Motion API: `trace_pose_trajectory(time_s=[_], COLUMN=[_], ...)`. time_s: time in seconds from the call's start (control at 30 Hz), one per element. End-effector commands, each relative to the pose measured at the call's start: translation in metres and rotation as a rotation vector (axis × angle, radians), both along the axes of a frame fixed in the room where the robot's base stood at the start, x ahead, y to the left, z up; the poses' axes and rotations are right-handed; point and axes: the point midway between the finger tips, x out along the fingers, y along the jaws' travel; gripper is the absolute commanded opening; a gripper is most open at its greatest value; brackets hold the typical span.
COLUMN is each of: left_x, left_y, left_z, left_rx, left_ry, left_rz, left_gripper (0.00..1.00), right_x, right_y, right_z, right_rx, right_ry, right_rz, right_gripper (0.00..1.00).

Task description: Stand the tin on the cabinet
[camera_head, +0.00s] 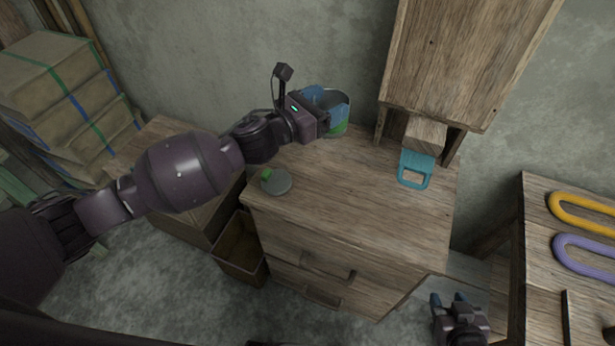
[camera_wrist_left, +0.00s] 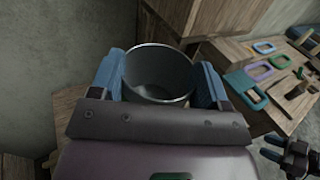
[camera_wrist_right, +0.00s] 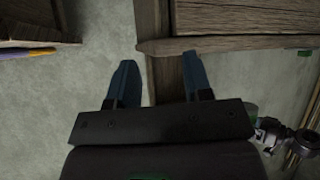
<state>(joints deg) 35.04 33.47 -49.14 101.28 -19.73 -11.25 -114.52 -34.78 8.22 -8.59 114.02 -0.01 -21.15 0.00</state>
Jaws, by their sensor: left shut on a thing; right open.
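The tin (camera_head: 341,113) is an open, dark grey can with a green and blue band, upright at the back of the wooden cabinet top (camera_head: 350,190), near the wall. My left gripper (camera_head: 328,98) is shut on the tin, with its blue fingers on either side. In the left wrist view, the tin's round open mouth (camera_wrist_left: 160,75) shows between the fingers, and it looks empty. Whether its base touches the cabinet top cannot be told. My right gripper (camera_head: 449,300) is open and empty, low beside the cabinet's front right; its spread fingers show in the right wrist view (camera_wrist_right: 158,85).
A round grey lid-like piece with a green knob (camera_head: 275,181) lies at the cabinet's left edge. A teal handled item (camera_head: 415,170) is at the right, below a wooden upright box (camera_head: 465,50). A table with coloured loops (camera_head: 585,215) stands right. An open drawer-like box (camera_head: 240,248) sits lower left.

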Motion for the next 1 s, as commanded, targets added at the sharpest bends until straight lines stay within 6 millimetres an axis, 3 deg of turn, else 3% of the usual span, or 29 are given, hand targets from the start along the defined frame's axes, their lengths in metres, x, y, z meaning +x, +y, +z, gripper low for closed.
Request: trace_pose_trajectory(time_s=[0.17,0.8,1.0], left_x=[0.003,0.003,0.003], left_y=[-0.004,-0.004,-0.004], left_z=[-0.012,-0.143,-0.159], left_rx=[0.002,0.001,0.003], left_ry=[0.006,0.009,0.003], left_rz=[-0.021,-0.019,-0.02], left_gripper=[0.46,0.46,0.46], right_x=[0.001,0.005,0.007], right_y=[0.0,0.004,0.004], right_z=[-0.004,-0.028,-0.027], right_rx=[0.0,0.001,-0.001], right_ry=[-0.001,0.012,0.008], right_rz=[0.001,0.01,0.013], right_gripper=[0.46,0.46,0.46])
